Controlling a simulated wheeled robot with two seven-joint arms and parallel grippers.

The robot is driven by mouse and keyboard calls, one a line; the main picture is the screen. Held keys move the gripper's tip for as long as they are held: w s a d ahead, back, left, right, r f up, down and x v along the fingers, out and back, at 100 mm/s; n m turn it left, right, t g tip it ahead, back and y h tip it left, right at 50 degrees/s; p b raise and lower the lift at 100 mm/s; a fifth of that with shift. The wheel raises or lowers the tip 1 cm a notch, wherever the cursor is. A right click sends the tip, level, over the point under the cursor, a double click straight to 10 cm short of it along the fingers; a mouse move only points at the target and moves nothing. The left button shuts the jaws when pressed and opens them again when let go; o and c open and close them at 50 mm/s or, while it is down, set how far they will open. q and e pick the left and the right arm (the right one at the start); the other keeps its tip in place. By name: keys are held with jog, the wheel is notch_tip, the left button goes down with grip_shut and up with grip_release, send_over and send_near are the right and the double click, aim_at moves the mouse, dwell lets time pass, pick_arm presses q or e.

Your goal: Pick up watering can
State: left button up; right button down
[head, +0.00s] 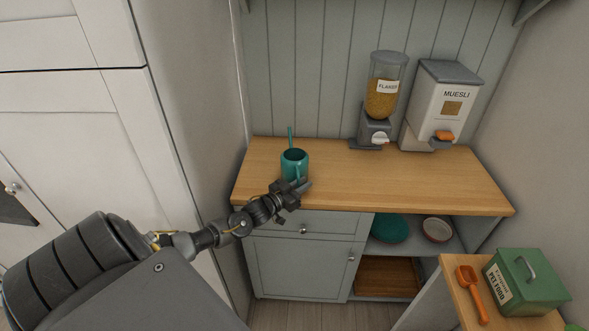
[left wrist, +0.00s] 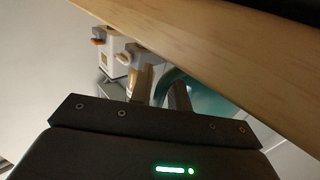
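The teal watering can (head: 293,163) stands upright on the wooden counter near its front left, with a thin spout rising at its back left. My left gripper (head: 299,187) is at the can's near side, at the counter's front edge, and covers its lower front. In the left wrist view, the two fingertips of my left gripper (left wrist: 160,84) stand apart, with teal showing between and behind them. The watering can (left wrist: 203,98) is partly hidden there by a finger and the counter edge. Whether the fingers touch it I cannot tell. My right gripper is not in view.
A flakes dispenser (head: 381,95) and a muesli dispenser (head: 438,105) stand at the back right of the wooden counter (head: 420,180). Open shelves below hold a teal dish (head: 389,229) and a bowl (head: 437,229). A green pet food tin (head: 530,283) and orange scoop (head: 472,290) are lower right.

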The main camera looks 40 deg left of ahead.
pick_arm(q)
grip_shut()
jog(key=shift+w+r, duration=0.1)
jog(key=shift+r, duration=0.05)
jog(key=shift+r+b, duration=0.6)
jog(key=shift+r, duration=0.5)
jog(key=s+d+r+b, duration=0.2)
jog(key=s+d+r, duration=0.6)
jog(key=s+r, duration=0.2)
jog(key=shift+s+r+b, duration=0.25)
jog(key=shift+s+b, duration=0.05)
jog(key=shift+s, duration=0.45)
